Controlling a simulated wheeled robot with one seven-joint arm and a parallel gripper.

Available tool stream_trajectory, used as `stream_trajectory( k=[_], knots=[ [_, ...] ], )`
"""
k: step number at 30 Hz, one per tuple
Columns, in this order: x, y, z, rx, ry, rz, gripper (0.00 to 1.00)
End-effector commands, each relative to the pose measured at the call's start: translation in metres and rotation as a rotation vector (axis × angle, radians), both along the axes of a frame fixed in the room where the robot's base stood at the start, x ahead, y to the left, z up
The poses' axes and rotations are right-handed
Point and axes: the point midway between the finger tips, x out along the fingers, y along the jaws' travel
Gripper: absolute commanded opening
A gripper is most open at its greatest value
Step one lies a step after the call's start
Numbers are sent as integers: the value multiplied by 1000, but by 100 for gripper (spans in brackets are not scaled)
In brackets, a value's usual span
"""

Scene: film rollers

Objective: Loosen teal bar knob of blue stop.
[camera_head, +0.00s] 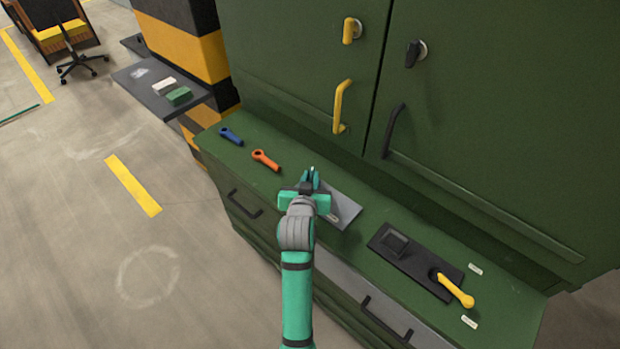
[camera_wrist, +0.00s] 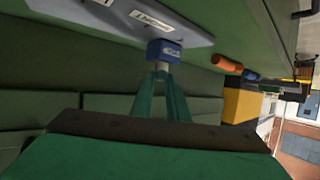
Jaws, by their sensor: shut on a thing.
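A grey plate (camera_head: 345,207) lies on the green cabinet ledge, partly hidden by my arm. In the wrist view the plate (camera_wrist: 75,8) carries white labels, and the blue stop (camera_wrist: 165,49) sits at its edge. My gripper (camera_head: 311,178) is over the left end of the plate. In the wrist view my gripper's teal fingers (camera_wrist: 160,75) come together right at the blue stop. They are shut on the teal bar knob, which is mostly hidden between the fingertips and hard to tell from them in colour.
An orange wrench (camera_head: 265,160) and a blue wrench (camera_head: 231,136) lie on the ledge to the left. A black plate (camera_head: 410,263) with a yellow lever (camera_head: 455,290) is to the right. Green cabinet doors (camera_head: 300,60) rise behind the ledge.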

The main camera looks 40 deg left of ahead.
Motion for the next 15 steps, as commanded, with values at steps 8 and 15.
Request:
stream_trajectory(
  k=[8, 15],
  knots=[
    [4, -7, -1, 0, 3, 161, 0],
    [9, -11, 0, 1, 2, 354, 0]
  ],
)
